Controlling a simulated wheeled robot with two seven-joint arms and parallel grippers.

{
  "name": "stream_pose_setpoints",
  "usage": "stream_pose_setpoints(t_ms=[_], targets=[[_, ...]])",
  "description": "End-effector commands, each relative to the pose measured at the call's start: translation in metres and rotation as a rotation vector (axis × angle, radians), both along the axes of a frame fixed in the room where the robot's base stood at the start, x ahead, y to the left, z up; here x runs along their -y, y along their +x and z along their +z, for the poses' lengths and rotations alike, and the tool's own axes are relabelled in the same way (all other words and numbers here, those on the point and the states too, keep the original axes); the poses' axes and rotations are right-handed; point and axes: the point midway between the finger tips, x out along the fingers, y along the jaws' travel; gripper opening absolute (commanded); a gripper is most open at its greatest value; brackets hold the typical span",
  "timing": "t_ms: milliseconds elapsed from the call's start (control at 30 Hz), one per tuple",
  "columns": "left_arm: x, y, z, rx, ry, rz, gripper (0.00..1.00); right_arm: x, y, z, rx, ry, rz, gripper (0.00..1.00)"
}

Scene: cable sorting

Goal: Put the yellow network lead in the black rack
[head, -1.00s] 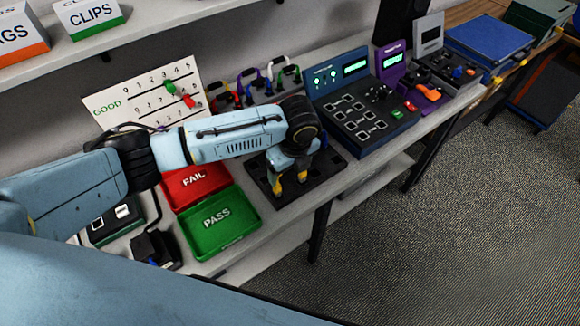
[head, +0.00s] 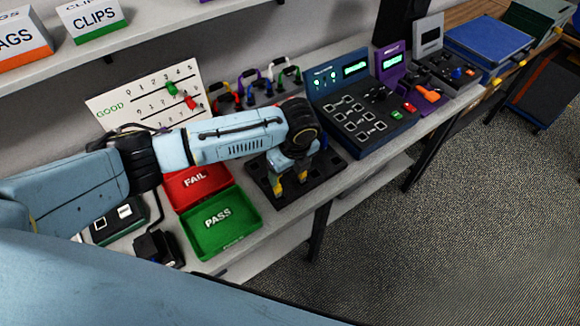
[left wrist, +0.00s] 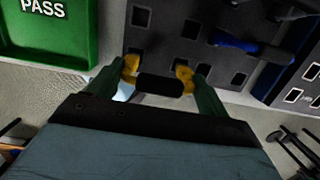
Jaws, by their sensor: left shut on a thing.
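The black rack (head: 327,172) is a dark board with pale-edged sockets on the bench, right of the green tray. My left gripper (head: 289,184) is over its front-left part, pointing down. In the left wrist view its green fingers (left wrist: 158,84) are shut on the yellow network lead (left wrist: 130,69), which shows as two yellow ends with a black bar between them. The yellow ends also show below the gripper in the head view. The rack (left wrist: 218,81) lies right behind the lead; I cannot tell whether the plugs are in sockets. My right gripper is not in view.
A blue lead (left wrist: 245,46) stands in the rack, right of my gripper. The green PASS tray (head: 246,232) and red FAIL tray (head: 188,204) lie left. A blue test panel (head: 384,137) stands right of the rack. More leads (head: 262,92) stand behind my arm.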

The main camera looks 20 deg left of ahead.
Motion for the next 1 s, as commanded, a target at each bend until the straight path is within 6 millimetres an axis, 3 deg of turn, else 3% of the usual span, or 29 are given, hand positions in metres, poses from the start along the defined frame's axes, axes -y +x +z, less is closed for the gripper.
stream_pose_setpoints(t_ms=[1000], targets=[[0.001, 0.000, -0.009, -0.001, -0.001, -0.001, 0.52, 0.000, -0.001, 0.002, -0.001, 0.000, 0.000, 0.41]])
